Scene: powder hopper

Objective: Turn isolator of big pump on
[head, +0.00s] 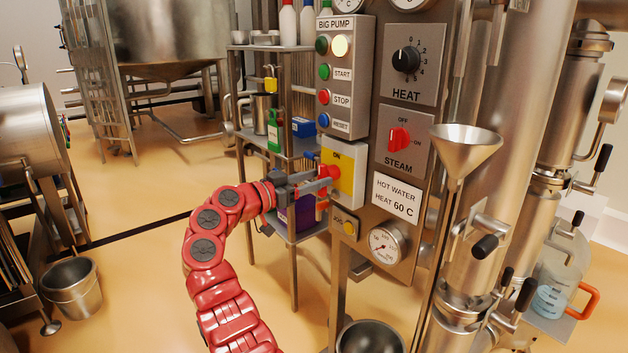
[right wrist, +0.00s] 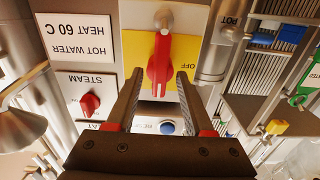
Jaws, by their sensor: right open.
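The big pump isolator is a red rotary handle on a yellow plate (head: 345,180) below the BIG PUMP buttons; "ON" is printed at the plate's top. In the right wrist view, which is upside down, the red handle (right wrist: 159,62) stands upright in the picture, in line with the plate's height, with "OFF" beside it. My right gripper (head: 324,178) is at the isolator and hides part of the handle in the head view. Its fingers (right wrist: 160,78) are open, one on each side of the handle's near end, with gaps visible. My left gripper is not in view.
The BIG PUMP button box (head: 342,75) is just above. The HEAT and STEAM panel (head: 410,90) and a steel funnel (head: 466,150) are to the right. A shelf rack with bottles (head: 288,25) stands close behind my gripper.

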